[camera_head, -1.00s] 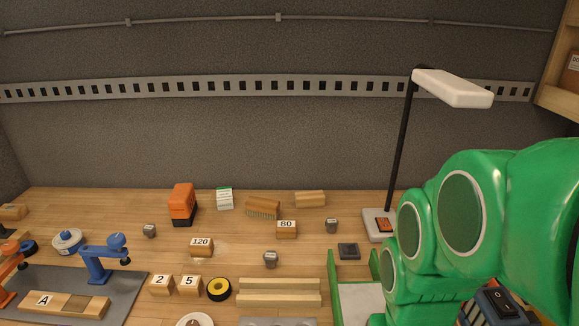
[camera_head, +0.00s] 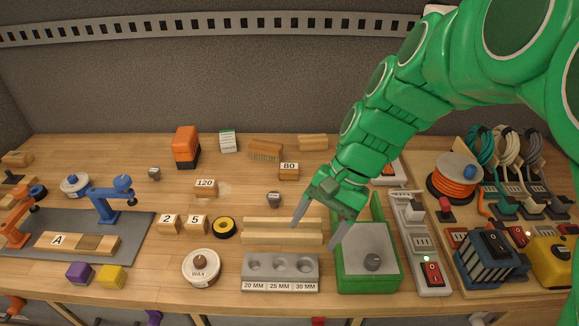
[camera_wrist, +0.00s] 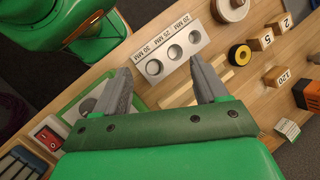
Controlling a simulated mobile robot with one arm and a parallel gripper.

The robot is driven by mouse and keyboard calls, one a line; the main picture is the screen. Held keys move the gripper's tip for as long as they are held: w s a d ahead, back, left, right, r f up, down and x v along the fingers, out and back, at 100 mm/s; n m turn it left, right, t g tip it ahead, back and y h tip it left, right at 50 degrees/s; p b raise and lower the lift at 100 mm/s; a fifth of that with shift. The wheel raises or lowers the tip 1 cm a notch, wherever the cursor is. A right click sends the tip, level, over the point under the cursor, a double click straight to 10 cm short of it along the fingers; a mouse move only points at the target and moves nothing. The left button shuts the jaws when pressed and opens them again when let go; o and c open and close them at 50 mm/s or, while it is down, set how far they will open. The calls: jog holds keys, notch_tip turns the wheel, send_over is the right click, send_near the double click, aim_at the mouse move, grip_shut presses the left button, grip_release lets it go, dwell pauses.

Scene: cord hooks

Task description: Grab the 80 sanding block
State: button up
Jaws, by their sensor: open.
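The 80 sanding block (camera_head: 289,171) is a small wooden block with a white label reading 80. It sits toward the back of the bench, in front of a wooden brush (camera_head: 265,150). My gripper (camera_head: 314,238) is open and empty above the bench, over the right end of the wooden strips and the green tray's left edge. The block is behind and to the left of it, well apart. In the wrist view my open fingers (camera_wrist: 160,95) frame the grey hole gauge; I cannot make out the 80 block there.
The 120 block (camera_head: 206,188) and a small grey weight (camera_head: 274,199) are near the 80 block. The green tray (camera_head: 368,283), power strip (camera_head: 433,273) and orange cord reel (camera_head: 455,180) crowd the right. Bare bench lies left of the 80 block.

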jog(key=w+a+f+m+y, duration=0.1)
jog(key=w+a+m+y, duration=0.15)
jog(key=w, duration=0.55)
jog(key=w+a+f+m+y, duration=0.1)
jog(key=w+a+m+y, duration=0.15)
jog(key=w, duration=0.65)
jog(key=m+t+y, duration=0.3)
jog(key=m+y, duration=0.1)
jog(key=m, duration=0.4)
send_over(284, 170)
jog(key=w+d, duration=0.2)
jog(key=d, duration=0.1)
jog(key=f, duration=0.5)
jog(key=shift+a+f, duration=0.2)
jog(key=shift+f, duration=2.3)
notch_tip(284, 170, down, 3)
jog(key=shift+a+f, duration=0.1)
jog(key=shift+a, duration=0.05)
jog(key=shift+x, duration=1.3)
jog(key=c, duration=1.1)
